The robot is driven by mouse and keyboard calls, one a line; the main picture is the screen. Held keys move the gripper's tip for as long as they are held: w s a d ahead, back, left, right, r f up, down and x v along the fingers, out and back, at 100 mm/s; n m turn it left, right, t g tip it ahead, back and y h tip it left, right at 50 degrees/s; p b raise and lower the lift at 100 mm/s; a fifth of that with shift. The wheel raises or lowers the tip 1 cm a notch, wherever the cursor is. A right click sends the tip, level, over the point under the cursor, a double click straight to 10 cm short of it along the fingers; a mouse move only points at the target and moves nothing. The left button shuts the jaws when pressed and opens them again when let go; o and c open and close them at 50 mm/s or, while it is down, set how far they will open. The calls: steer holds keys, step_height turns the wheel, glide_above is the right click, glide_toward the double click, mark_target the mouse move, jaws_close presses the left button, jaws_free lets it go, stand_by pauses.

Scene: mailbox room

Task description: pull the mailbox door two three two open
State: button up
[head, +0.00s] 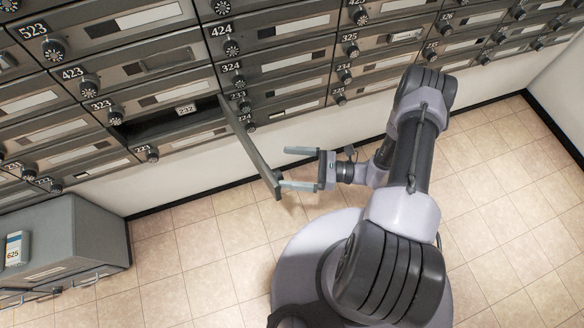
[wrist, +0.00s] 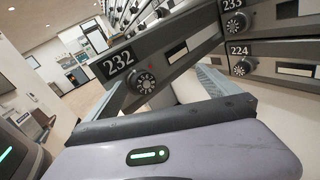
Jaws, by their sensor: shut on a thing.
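Mailbox door 232 (head: 250,150) stands swung far out from the mailbox wall, hinged at its right side. Its open compartment (head: 150,128) shows dark, with a small 232 tag inside. In the wrist view the door's face (wrist: 165,62) is tilted, with the white number 232 and a round dial knob (wrist: 144,83). My gripper (head: 289,168) is at the door's free end, its two pale fingers spread with one at the door's edge. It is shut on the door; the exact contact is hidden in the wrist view.
Doors 233 (wrist: 275,14) and 224 (wrist: 275,55) are closed beside the open one. A grey cabinet (head: 75,240) stands on the floor at lower left. The tiled floor (head: 200,230) between the cabinet and my base is clear.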

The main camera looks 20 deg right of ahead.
steer(key=shift+w+d, duration=0.1)
steer(key=shift+w, duration=0.1)
steer(key=shift+c, duration=0.2)
steer(key=w+d+b, duration=0.2)
steer(key=d, duration=0.7)
steer(key=w+d+b, duration=0.2)
steer(key=w+d, duration=0.1)
steer(key=d, duration=0.7)
steer(key=shift+w, duration=0.2)
steer(key=shift+f, duration=0.1)
